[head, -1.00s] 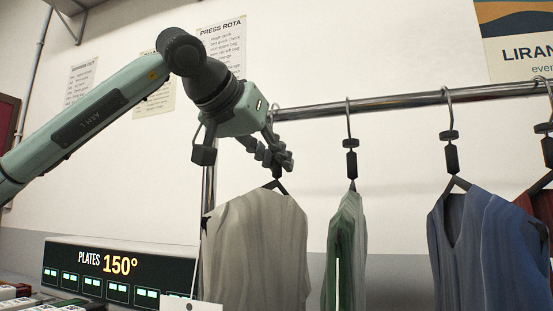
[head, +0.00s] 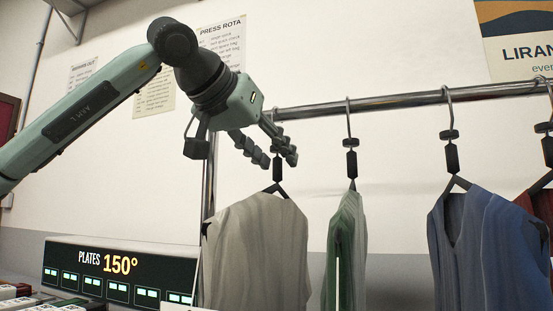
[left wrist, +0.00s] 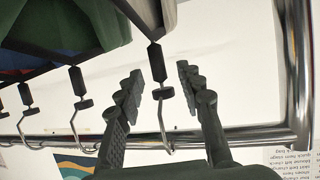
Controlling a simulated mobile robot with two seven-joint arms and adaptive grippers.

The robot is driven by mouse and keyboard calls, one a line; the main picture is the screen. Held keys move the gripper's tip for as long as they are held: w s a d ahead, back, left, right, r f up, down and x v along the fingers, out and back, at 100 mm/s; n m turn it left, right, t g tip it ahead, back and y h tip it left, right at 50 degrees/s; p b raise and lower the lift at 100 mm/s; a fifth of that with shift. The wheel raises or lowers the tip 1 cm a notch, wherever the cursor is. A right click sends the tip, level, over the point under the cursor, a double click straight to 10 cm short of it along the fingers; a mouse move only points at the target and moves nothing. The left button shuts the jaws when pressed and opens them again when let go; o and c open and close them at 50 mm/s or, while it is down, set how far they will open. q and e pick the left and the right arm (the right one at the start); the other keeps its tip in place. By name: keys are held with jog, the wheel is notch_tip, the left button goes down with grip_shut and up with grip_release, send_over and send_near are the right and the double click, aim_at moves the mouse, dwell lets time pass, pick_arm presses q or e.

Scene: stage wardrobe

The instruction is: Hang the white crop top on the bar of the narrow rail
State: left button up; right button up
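The white crop top (head: 255,250) hangs upright on a black hanger at the left end of the bar (head: 400,101). In the left wrist view its hanger (left wrist: 162,92) stands between the two spread fingers of my left gripper (left wrist: 160,74), with a visible gap on each side. The hanger's metal hook runs to the bar (left wrist: 235,135) and appears to curl over it. In the head view my left gripper (head: 277,158) is open around the hanger's neck, just below the bar. My right gripper is not in view.
A green garment (head: 346,255), a blue one (head: 475,250) and a red one (head: 542,208) hang to the right on the same bar. The rail's post (head: 208,185) stands at left. A lit "PLATES 150°" panel (head: 118,268) is at lower left.

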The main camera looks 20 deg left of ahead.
pick_arm(q)
jog(key=v, duration=1)
jog(key=shift+s, duration=0.3)
jog(key=shift+a, duration=0.1)
